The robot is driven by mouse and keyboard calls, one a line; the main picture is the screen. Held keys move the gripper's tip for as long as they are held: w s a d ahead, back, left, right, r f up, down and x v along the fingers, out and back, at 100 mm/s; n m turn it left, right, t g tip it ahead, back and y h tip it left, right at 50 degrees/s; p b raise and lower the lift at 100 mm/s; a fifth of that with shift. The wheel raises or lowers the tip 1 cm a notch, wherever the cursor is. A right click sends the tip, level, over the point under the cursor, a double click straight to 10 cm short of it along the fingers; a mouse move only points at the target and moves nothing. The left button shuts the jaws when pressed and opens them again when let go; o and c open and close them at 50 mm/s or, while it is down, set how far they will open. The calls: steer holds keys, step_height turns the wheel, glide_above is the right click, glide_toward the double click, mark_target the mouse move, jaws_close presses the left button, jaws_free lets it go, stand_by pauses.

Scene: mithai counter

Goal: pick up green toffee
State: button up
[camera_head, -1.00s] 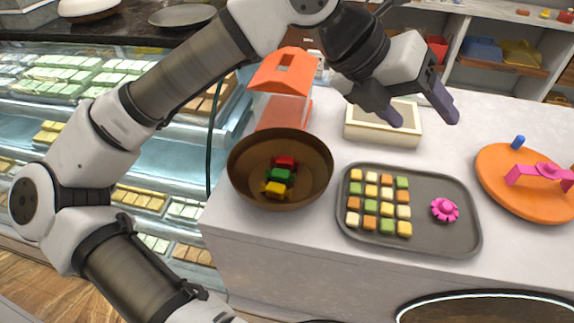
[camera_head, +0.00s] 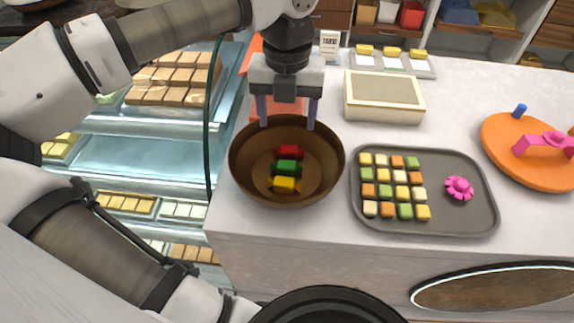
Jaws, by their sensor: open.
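The green toffee (camera_head: 287,167) lies in a brown bowl (camera_head: 243,167) on the counter. It sits between a red toffee (camera_head: 289,151) above it in the picture and a yellow toffee (camera_head: 284,185) below it, close to both. My gripper (camera_head: 287,126) points down over the far part of the bowl. Its two fingers are spread apart with nothing between them. The fingertips appear near the far rim, apart from the toffees; their exact height above the bowl is hard to tell.
A grey tray (camera_head: 460,218) with several small sweets and a pink flower-shaped piece (camera_head: 459,188) stands right of the bowl. A cream box (camera_head: 384,97) stands behind the tray. An orange disc (camera_head: 510,160) with a pink handle is at the right. A glass display case is at the left.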

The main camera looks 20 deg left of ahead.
steer(key=b, duration=0.4)
glide_above(287, 164)
step_height(287, 164, down, 8)
steer(key=shift+d+r, duration=0.1)
steer(key=shift+r, duration=0.05)
step_height(287, 164, down, 5)
steer(key=shift+f+b, duration=0.15)
steer(key=shift+b, duration=0.7)
steer(key=c, duration=1.1)
